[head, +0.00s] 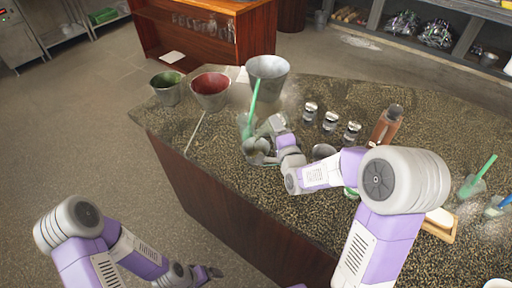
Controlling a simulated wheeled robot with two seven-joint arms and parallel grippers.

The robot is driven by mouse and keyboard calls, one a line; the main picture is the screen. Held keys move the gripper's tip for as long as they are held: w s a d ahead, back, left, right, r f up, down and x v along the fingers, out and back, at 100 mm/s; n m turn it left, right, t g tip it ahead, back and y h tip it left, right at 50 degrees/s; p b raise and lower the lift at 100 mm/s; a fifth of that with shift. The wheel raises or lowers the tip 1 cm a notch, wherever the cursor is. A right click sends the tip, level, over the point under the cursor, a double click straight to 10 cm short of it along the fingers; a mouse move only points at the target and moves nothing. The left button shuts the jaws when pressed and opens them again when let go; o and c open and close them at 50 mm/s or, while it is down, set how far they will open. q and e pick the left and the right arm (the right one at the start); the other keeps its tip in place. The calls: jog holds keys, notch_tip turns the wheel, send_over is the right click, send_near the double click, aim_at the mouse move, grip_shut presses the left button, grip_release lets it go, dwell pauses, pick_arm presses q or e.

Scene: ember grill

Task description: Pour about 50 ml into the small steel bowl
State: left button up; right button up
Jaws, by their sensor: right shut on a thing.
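My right gripper (258,129) is over the speckled counter, shut on what looks like a clear greenish cup (246,122) with a green straw (254,98) standing up from it, leaning slightly right. A small steel bowl (256,151) appears just below the gripper, partly hidden by it. Another round metal dish (322,150) shows behind my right forearm, partly covered. I cannot make out any liquid. My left gripper (208,273) hangs low at the bottom, off the counter and apart from everything; its finger opening is unclear.
On the counter (228,165), a green-lined bucket (167,87), a red-lined bucket (210,90) and a larger steel bucket (267,76) stand behind. Several shakers (330,121) and a brown bottle (386,125) stand right. Another cup with a straw (472,186) is far right.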

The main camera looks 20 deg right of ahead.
jog(key=shift+r, duration=0.1)
dwell(0.3)
jog(key=m+p, duration=0.1)
jog(key=p, duration=0.2)
jog(key=m+g+p, duration=0.1)
jog(key=m+p, duration=0.1)
jog(key=p, duration=0.2)
jog(key=shift+d+y+p, duration=0.25)
jog(key=shift+y+p, duration=0.05)
jog(key=shift+y, duration=0.1)
jog(key=shift+w+f+m+g+b, duration=0.1)
jog(key=shift+f+m+g+b, duration=0.2)
jog(key=shift+f+b, duration=0.05)
jog(key=shift+r, duration=0.1)
jog(key=shift+r+m+y, duration=0.2)
jog(key=shift+m+y, duration=0.1)
jog(key=shift+m, duration=0.2)
jog(key=shift+a+f+g, duration=0.1)
jog(key=shift+g, duration=0.2)
jog(key=shift+m, duration=0.3)
